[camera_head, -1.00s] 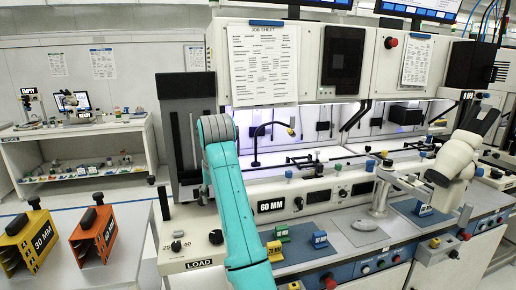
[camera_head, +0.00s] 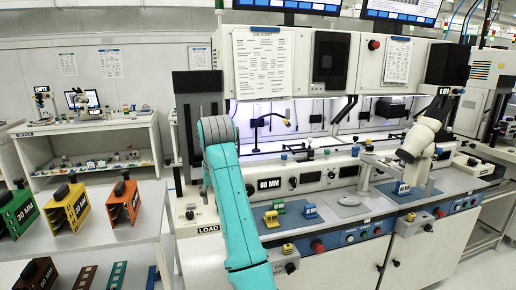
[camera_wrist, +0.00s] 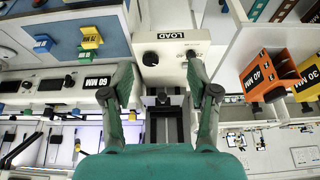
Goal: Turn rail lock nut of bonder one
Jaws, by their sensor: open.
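The bonder (camera_head: 285,185) stands ahead with a "60 MM" label (camera_head: 269,184) on its front. At its left end is the "LOAD" panel (camera_head: 208,228) with a small black knob (camera_head: 190,214). I cannot tell whether this is the rail lock nut. In the wrist view the LOAD panel (camera_wrist: 172,48) is beyond my fingers, with a black knob (camera_wrist: 150,58) on its face. My gripper (camera_wrist: 166,92) is open and empty, apart from the panel. In the head view my teal arm hides part of the bonder's left side, and my gripper does not show.
Coloured magazines, including a yellow one (camera_head: 70,207) and an orange one (camera_head: 124,203), stand on a shelf at left. A white robot arm (camera_head: 424,137) works over the bench at right. Yellow, green and blue blocks lie on the blue mat (camera_head: 290,222).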

